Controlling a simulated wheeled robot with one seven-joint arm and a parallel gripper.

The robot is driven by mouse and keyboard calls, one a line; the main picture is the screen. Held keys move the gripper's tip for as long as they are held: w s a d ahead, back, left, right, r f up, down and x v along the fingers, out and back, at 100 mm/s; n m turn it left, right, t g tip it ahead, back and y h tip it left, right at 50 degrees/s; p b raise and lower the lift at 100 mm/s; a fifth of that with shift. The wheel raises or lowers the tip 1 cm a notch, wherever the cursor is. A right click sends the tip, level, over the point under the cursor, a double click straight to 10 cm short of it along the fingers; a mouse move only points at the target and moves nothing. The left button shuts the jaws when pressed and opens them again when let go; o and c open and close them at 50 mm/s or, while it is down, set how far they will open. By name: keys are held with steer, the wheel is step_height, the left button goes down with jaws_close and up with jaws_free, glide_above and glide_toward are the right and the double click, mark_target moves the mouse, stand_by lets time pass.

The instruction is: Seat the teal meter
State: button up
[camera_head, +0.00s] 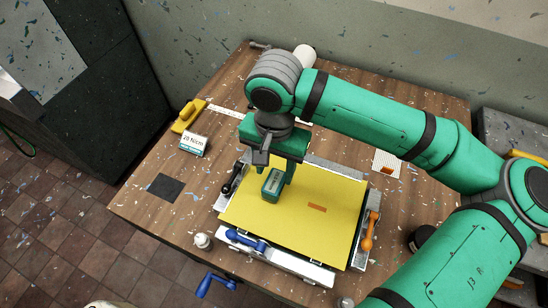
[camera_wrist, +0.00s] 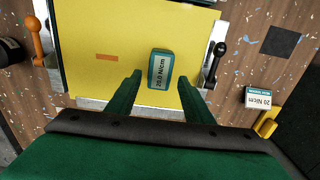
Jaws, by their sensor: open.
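The teal meter (camera_head: 272,184) is a small block with a pale label face. It appears to rest on the yellow screen sheet (camera_head: 330,190), left of an orange mark (camera_head: 317,208). My gripper (camera_head: 275,168) is over the sheet at the meter. The fingers are open, with a gap on each side of the meter. In the head view my gripper hides part of the sheet's far left corner.
A black lever (camera_head: 235,178), an orange lever (camera_head: 370,230) and blue handles (camera_head: 245,240) surround the sheet. A "20 N/cm" card block (camera_head: 194,145), yellow tool (camera_head: 188,116) and dark square pad (camera_head: 165,187) lie left. The table's left front is mostly clear.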

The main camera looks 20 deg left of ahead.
mark_target(274, 181)
steer(key=shift+f, duration=2.2)
steer(key=c, duration=1)
steer(key=shift+w+a+r, duration=0.1)
steer(key=shift+w+r, duration=0.1)
steer(key=shift+r, duration=1.5)
steer(key=shift+s+r, duration=0.1)
steer(key=shift+r, duration=0.1)
steer(key=shift+s+r, duration=0.1)
